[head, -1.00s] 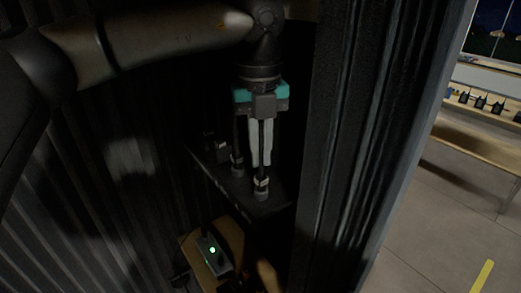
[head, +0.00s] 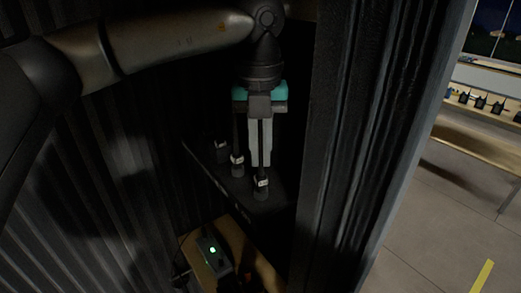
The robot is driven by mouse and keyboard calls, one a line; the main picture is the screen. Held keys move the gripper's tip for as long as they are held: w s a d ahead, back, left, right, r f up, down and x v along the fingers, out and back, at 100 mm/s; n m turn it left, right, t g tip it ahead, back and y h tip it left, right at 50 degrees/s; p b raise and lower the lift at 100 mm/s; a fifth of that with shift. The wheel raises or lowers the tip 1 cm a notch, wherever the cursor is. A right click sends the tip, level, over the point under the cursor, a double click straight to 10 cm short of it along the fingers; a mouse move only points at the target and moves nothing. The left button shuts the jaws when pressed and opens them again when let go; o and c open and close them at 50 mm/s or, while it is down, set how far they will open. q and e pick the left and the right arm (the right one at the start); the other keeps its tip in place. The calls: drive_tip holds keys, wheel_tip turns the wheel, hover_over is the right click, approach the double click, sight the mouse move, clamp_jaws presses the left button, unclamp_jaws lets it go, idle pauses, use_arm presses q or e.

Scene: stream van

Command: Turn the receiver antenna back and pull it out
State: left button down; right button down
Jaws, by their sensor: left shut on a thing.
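My left gripper (head: 260,165) points down from its teal and grey body inside the dark cabinet. Its two pale fingers are shut on the front-right antenna (head: 262,183), a dark upright piece with a white label near its base. Most of this antenna is hidden between and behind the fingers. Two similar dark antenna bases with white labels stand to the left, a middle one (head: 237,163) and a rear one (head: 221,150). They stand on a dark receiver shelf or panel (head: 265,208). My right gripper is not in view.
Below the shelf, a small box with a lit green light (head: 213,250) sits on a wooden surface (head: 190,245). A dark ribbed cabinet wall (head: 70,220) is at left and a dark upright post (head: 360,130) close at right. Beyond it are a wooden bench (head: 465,145) and open floor.

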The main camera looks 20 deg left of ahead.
use_arm(q)
drive_tip(key=shift+m, duration=0.4)
drive_tip(key=shift+m, duration=0.9)
drive_tip(key=shift+s+a+m, duration=0.15)
drive_tip(key=shift+a+m, duration=0.05)
drive_tip(key=shift+m, duration=0.5)
drive_tip(key=shift+s+a+m, duration=0.1)
drive_tip(key=shift+a+m, duration=0.15)
drive_tip(key=shift+m, duration=1.15)
